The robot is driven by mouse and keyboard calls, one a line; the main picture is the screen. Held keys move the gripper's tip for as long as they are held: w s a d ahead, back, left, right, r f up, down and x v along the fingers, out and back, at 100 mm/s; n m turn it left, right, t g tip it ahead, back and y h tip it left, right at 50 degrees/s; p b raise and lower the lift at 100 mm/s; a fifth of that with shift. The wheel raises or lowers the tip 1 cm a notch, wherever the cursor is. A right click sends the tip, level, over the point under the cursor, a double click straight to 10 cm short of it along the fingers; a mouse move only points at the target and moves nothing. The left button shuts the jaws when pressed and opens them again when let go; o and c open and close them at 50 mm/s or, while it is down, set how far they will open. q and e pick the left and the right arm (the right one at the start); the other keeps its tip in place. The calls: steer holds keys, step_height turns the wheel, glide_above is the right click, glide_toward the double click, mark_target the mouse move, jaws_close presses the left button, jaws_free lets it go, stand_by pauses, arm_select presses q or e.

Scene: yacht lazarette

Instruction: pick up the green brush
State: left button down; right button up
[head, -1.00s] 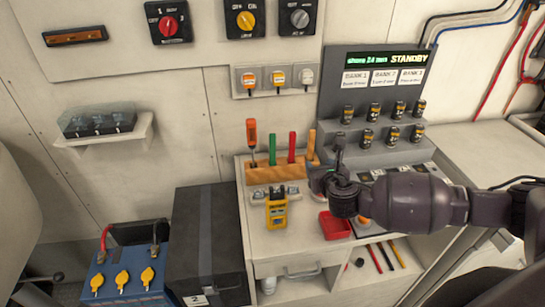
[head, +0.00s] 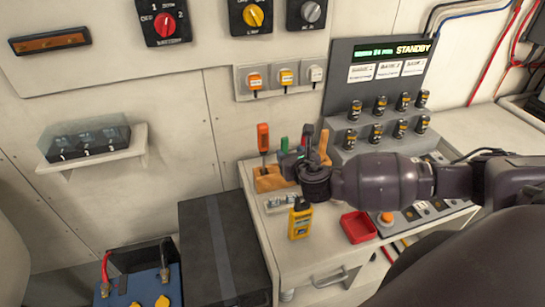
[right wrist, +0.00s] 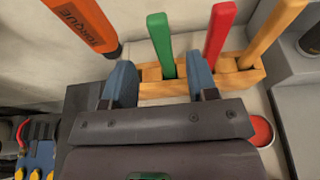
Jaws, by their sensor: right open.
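The green brush stands upright in a wooden holder (head: 270,180), its green handle (head: 284,145) sticking up. In the right wrist view the green handle (right wrist: 161,42) rises from the holder (right wrist: 185,86), between an orange screwdriver and a red-handled tool. My right gripper (head: 305,146) is at the holder, partly hiding it and the tools. In the right wrist view my right gripper (right wrist: 161,80) is open, with its two blue-grey fingers to either side of the green handle's lower part. I cannot tell whether they touch it. The brush's lower end is hidden in the holder. My left gripper is not in view.
The orange screwdriver (head: 263,138) stands left of the brush. The red handle (right wrist: 219,32) and wooden handle (right wrist: 272,32) stand close on the right. A yellow meter (head: 300,220) and red tray (head: 358,227) lie in front. Black battery cans (head: 381,103) stand on the right.

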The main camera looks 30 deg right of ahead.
mark_target(286, 144)
steer(key=shift+w+a, duration=0.15)
steer(key=shift+w, duration=0.25)
steer(key=shift+x, duration=0.95)
steer(key=w, duration=0.1)
steer(key=w+d, duration=0.1)
steer(key=w+p, duration=0.1)
steer(key=shift+w+d+f, duration=0.1)
steer(key=shift+w+d, duration=0.2)
steer(key=shift+x, duration=0.8)
steer(key=shift+s, duration=0.1)
jaws_close()
